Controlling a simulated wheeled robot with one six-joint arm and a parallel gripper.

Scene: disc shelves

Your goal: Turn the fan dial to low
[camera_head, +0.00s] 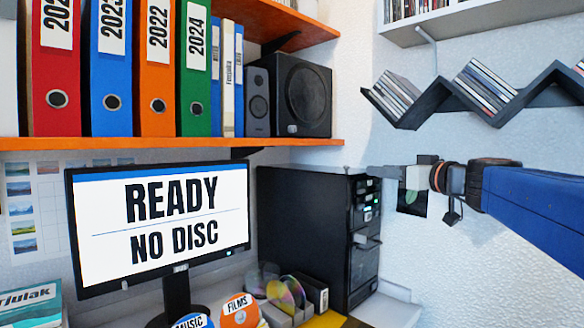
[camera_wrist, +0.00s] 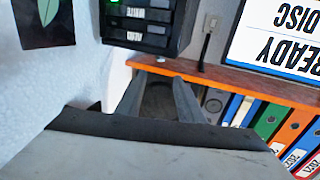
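The black computer tower (camera_head: 300,230) stands right of the monitor, with drive bays, small lights and a lever-like part on its front. In the wrist view, the tower's front (camera_wrist: 145,28) shows at the top, with slots labelled WRITE and READ. I cannot make out a fan dial in either view. My gripper (camera_head: 374,171) is at the upper front edge of the tower in the head view. In the wrist view, my gripper (camera_wrist: 160,80) has its two fingers apart with nothing held between them; the shelf and a dark speaker show beyond.
The monitor (camera_head: 160,222) reads READY NO DISC. An orange shelf (camera_head: 200,143) holds binders and speakers (camera_head: 304,95) above the tower. A zigzag rack (camera_head: 470,95) with disc cases hangs on the right wall.

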